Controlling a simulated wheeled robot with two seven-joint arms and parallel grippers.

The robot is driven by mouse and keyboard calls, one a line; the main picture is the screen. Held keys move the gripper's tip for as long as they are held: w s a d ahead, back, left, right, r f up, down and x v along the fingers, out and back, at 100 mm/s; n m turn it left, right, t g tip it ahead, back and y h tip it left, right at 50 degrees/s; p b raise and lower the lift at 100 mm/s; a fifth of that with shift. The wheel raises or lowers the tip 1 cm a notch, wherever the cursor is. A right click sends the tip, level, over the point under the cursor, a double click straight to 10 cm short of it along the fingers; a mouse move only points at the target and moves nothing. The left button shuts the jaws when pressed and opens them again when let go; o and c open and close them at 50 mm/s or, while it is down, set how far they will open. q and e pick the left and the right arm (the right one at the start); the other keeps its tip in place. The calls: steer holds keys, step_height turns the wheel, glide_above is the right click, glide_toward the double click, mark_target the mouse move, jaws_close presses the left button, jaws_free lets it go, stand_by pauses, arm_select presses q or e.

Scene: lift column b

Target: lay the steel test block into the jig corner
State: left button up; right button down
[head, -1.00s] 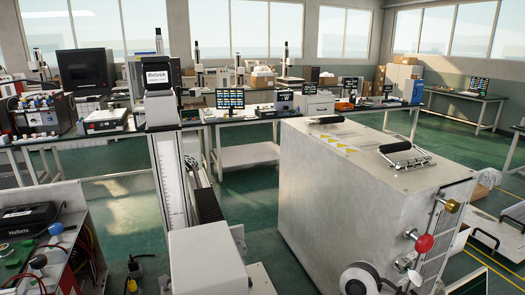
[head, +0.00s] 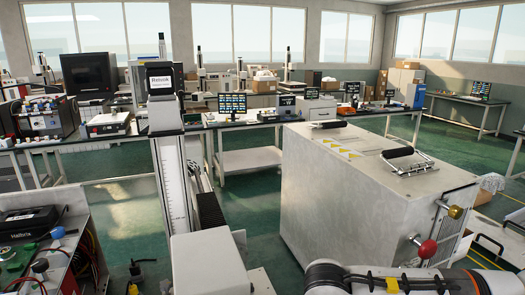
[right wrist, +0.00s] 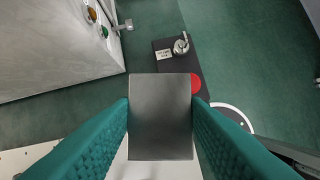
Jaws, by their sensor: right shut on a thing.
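The steel test block (right wrist: 160,122) is a plain dark grey rectangular piece in the right wrist view. My right gripper (right wrist: 160,108) is shut on it, with a teal ribbed finger against each side. The block is held above the green floor and hides what lies directly beneath it. In the head view my right arm shows at the bottom right, but its gripper and the block are out of the picture. My left gripper is in neither view. I cannot make out the jig corner in either view.
A large grey metal cabinet (head: 345,190) with handles on top and a red knob (head: 427,248) stands right of centre. A tall column with a scale (head: 172,185) stands left of it. Cluttered benches line the back. Green floor is open between.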

steer(key=n, duration=0.1)
steer(key=n+t, duration=0.1)
steer(key=r+n, duration=0.1)
steer(key=n, duration=0.1)
steer(key=shift+s+d+y, duration=0.1)
steer(key=shift+d+y, duration=0.2)
steer(key=n, duration=0.1)
steer(key=n+t, duration=0.1)
steer(key=n, duration=0.1)
steer(key=r+n+y, duration=0.1)
steer(key=n, duration=0.1)
steer(key=shift+d+r+t, duration=0.1)
steer(key=shift+d+t, duration=0.2)
steer(key=shift+t, duration=0.1)
steer(key=n, duration=0.1)
steer(key=r+n+y, duration=0.1)
steer(key=n, duration=0.1)
steer(key=shift+d+t, duration=0.3)
steer(key=shift+t, duration=0.1)
steer(key=n, duration=0.1)
steer(key=n+y, duration=0.1)
steer(key=r+n, duration=0.1)
steer(key=shift+s+d+n+y, duration=0.15)
steer(key=shift+d+n+y, duration=0.15)
steer(key=shift+n, duration=0.1)
steer(key=shift+r+n, duration=0.1)
steer(key=shift+n, duration=0.4)
steer(key=shift+a, duration=0.1)
steer(key=shift+a, duration=0.1)
